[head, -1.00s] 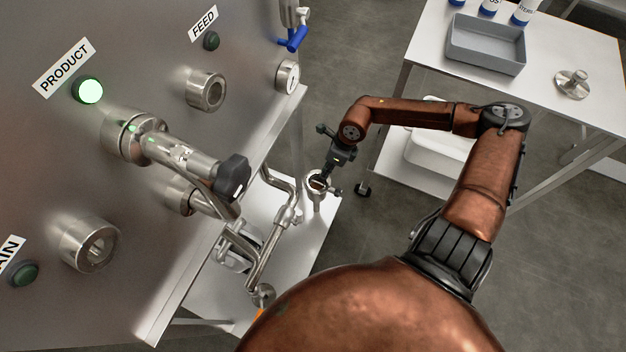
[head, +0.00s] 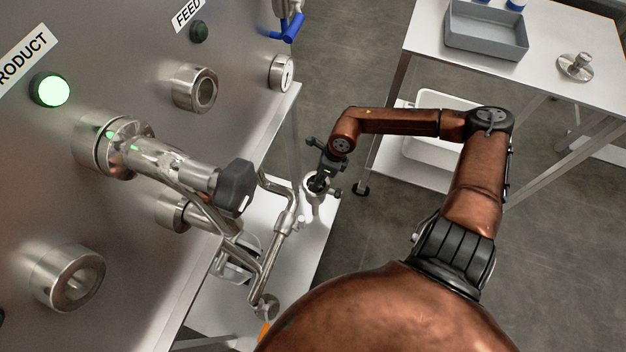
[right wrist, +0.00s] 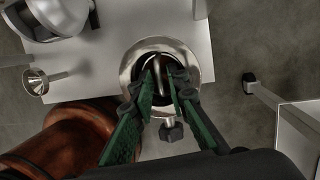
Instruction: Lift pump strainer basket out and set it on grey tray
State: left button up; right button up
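The steel pump strainer housing (head: 312,192) stands open-topped on the low white stand. The right wrist view looks down into its round rim (right wrist: 205,62). The strainer basket's handle (right wrist: 160,72) shows inside as a thin metal bar; the basket body is mostly hidden. My right gripper (head: 317,183) points down into the housing mouth. In the right wrist view its green-padded fingers (right wrist: 162,88) are on either side of the handle, with a narrow gap visible; they look open. The grey tray (head: 486,45) lies on the white table at the upper right. My left gripper is not in view.
A steel disc with a knob (head: 575,66) lies on the table right of the tray. A white bin (head: 420,150) is under the table. The tank panel with a black-knobbed valve (head: 236,186) and pipework (head: 285,225) stands left of the housing.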

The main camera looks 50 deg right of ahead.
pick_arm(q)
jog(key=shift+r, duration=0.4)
pick_arm(e)
jog(key=shift+f, duration=0.15)
jog(key=shift+c, duration=0.7)
grip_shut()
jog(key=shift+r, duration=0.4)
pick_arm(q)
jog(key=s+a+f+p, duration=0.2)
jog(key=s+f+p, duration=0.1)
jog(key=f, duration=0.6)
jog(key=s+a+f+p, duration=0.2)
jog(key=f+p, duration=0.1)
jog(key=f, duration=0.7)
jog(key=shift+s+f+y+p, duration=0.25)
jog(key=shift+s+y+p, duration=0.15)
pick_arm(e)
notch_tip(320, 180, up, 17)
jog(key=shift+r, duration=0.15)
